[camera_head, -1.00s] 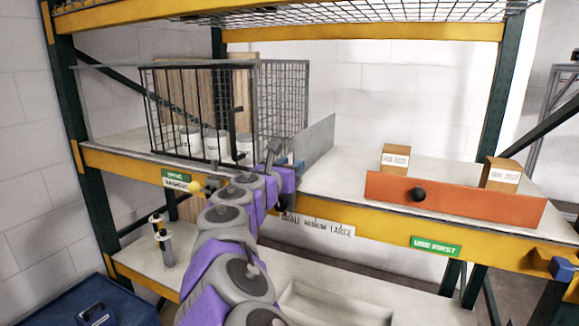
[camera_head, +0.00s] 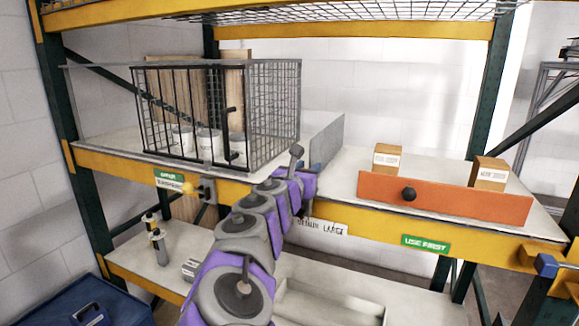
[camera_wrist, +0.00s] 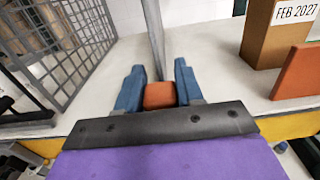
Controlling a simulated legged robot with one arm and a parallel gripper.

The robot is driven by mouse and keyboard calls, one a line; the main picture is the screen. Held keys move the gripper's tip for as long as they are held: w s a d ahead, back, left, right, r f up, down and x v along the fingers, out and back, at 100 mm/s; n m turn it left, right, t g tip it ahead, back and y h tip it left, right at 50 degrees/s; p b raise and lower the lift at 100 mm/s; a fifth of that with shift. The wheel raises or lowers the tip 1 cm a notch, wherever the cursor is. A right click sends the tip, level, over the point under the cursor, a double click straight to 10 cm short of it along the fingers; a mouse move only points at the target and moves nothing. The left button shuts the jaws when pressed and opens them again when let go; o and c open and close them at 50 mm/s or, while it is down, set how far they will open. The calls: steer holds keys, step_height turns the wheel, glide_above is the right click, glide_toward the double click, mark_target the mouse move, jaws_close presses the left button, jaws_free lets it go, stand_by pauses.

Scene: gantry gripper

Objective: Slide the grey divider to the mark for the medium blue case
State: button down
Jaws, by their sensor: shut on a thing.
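The grey divider (camera_head: 328,142) stands upright on the shelf, between the wire cage and the orange panel. In the wrist view its thin edge (camera_wrist: 154,35) rises just beyond my fingers. My gripper (camera_wrist: 159,92) has its two blue fingers on either side of a small orange-red block (camera_wrist: 159,96) at the divider's front and is shut on it. The white mark strip (camera_head: 321,228) on the yellow beam reads "MEDIUM LARGE"; its left end is hidden behind my arm. I cannot pick out a medium blue case with certainty.
The wire cage (camera_head: 272,112) with white tubs is left of the divider. The orange panel (camera_head: 445,199) with a black knob and two cardboard boxes (camera_head: 388,160) (camera_head: 489,172) is right. A narrow bare shelf strip separates divider and panel. A blue bin (camera_head: 60,312) is lower left.

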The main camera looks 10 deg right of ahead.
steer(key=shift+s+d+r, duration=0.2)
steer(key=shift+s+d, duration=0.05)
steer(key=shift+d, duration=0.15)
steer(key=c, duration=1.2)
jaws_free()
steer(key=o, duration=0.4)
steer(key=shift+w+d+f, duration=0.15)
steer(key=shift+w+d, duration=0.05)
steer(key=shift+d, duration=0.15)
steer(key=shift+s+a, duration=0.1)
steer(key=shift+a, duration=0.05)
